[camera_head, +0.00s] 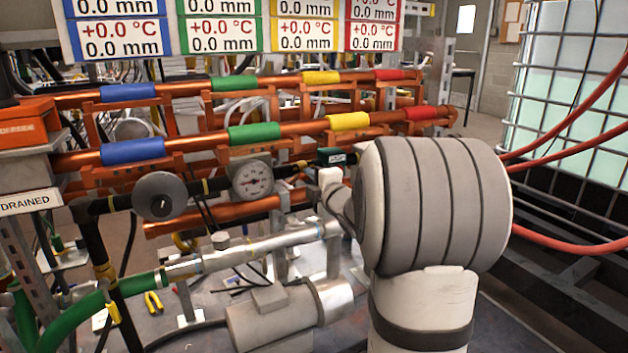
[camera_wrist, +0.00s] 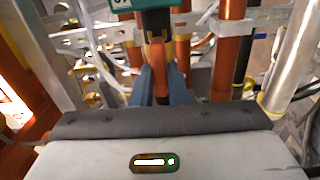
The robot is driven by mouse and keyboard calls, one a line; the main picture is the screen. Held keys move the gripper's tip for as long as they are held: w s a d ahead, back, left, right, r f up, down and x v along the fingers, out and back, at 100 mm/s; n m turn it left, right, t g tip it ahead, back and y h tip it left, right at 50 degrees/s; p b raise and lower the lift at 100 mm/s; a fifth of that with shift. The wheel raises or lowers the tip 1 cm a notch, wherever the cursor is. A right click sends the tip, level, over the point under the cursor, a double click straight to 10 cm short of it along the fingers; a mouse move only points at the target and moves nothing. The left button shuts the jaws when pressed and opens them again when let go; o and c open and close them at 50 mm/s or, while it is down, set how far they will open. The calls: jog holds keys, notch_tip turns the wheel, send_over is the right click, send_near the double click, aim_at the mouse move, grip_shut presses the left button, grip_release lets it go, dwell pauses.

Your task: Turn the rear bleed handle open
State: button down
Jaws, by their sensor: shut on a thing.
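In the wrist view, my gripper (camera_wrist: 160,76) points away from the camera with its two blue-grey fingers close together. They are shut on a narrow orange handle (camera_wrist: 157,56), which stands between them. The handle hangs below a dark green box (camera_wrist: 140,4) with pale lettering, cut by the top edge. The handle's far end and its exact angle are hard to tell. In the head view, a dark green box (camera_head: 337,157) shows just left of my large grey arm joint. My arm hides the fingers and the handle there.
Copper pipes (camera_head: 285,129) with blue, green, yellow and red bands run across behind. A round gauge (camera_head: 252,180) and a grey round knob (camera_head: 160,195) are left of my arm. A grey pump (camera_head: 285,315) sits below. A caged white tank (camera_head: 570,90) and red hoses are at right.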

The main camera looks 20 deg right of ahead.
jog(key=c, duration=1.4)
grip_release()
jog(key=shift+c, duration=0.2)
jog(key=s+p, duration=0.2)
jog(key=s, duration=0.5)
jog(key=shift+s+d, duration=0.15)
jog(key=shift+s, duration=0.25)
